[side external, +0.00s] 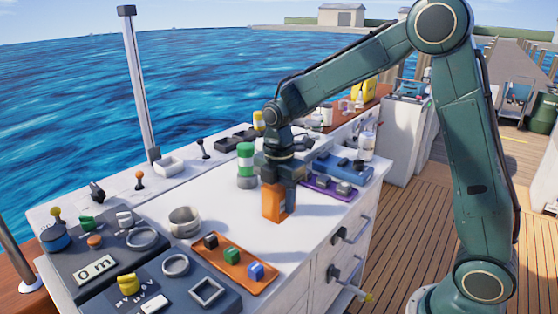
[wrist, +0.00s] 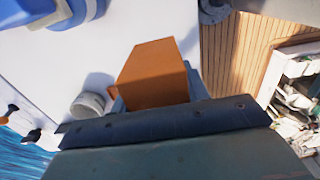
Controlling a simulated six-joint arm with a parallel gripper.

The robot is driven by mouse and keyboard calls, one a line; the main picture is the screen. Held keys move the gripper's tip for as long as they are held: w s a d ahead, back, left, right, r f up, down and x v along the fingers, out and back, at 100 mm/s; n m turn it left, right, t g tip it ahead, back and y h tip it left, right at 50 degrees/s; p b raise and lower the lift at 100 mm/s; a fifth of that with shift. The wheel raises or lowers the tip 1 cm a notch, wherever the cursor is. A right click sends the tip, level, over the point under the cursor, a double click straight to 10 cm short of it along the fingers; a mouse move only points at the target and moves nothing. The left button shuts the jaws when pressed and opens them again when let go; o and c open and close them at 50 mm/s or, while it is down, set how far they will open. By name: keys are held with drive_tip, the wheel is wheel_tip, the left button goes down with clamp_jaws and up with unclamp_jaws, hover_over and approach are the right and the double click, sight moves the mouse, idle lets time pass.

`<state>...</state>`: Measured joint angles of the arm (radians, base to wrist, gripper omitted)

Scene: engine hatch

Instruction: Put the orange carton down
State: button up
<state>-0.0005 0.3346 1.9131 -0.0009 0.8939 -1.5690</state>
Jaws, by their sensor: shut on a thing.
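The orange carton (side external: 275,203) is upright at the middle of the white counter (side external: 318,228), under my gripper (side external: 279,181). My gripper points down and is shut on the carton's upper part. In the side view the carton's base is at or just above the counter top; I cannot tell if it touches. In the wrist view the carton (wrist: 152,76) sticks out beyond the dark gripper body (wrist: 165,122), which hides its near end.
A green and white jar (side external: 246,163) stands just behind left. An orange tray (side external: 213,263) with small blocks lies in front, a grey round pot (side external: 185,221) to the left, a purple tray (side external: 316,184) behind right. Counter right of the carton is bare up to its edge.

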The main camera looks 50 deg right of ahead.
wheel_tip(320, 180, down, 5)
drive_tip(key=shift+f, duration=0.1)
drive_tip(key=shift+f, duration=2.1)
drive_tip(key=shift+f, duration=0.15)
drive_tip(key=o, duration=1)
drive_tip(key=shift+o, duration=0.2)
wheel_tip(320, 180, up, 12)
drive_tip(key=shift+r, duration=0.15)
